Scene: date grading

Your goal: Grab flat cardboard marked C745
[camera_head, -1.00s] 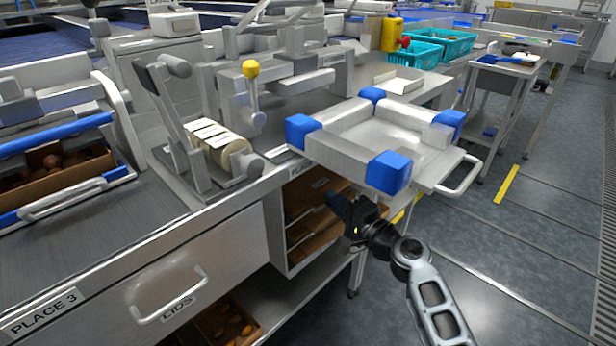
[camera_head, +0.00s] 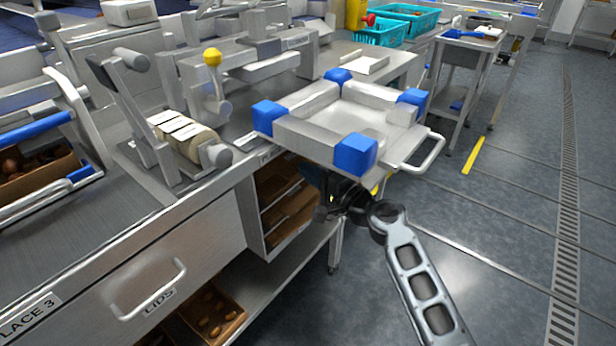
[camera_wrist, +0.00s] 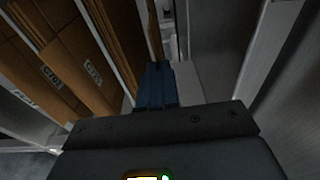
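Flat brown cardboard stands in upright slots at the left of the wrist view, with printed labels too blurred to read surely. One labelled piece (camera_wrist: 85,62) is nearest the fingers; another (camera_wrist: 38,72) is farther left. I cannot tell which is C745. In the head view, the cardboard (camera_head: 290,213) lies in an open rack under the bench. My gripper (camera_wrist: 157,72) has its blue fingers close together, with a thin brown edge (camera_wrist: 153,30) just beyond the tips. I cannot tell whether they touch it or hold it. In the head view, my gripper (camera_head: 322,188) is beside the rack, partly hidden.
A metal frame with blue corners (camera_head: 355,153) overhangs my gripper. A drawer labelled LIDS (camera_head: 165,275) is left of the rack, with a box of dates (camera_head: 212,312) below. Pale rack walls (camera_wrist: 222,40) flank the fingers at right.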

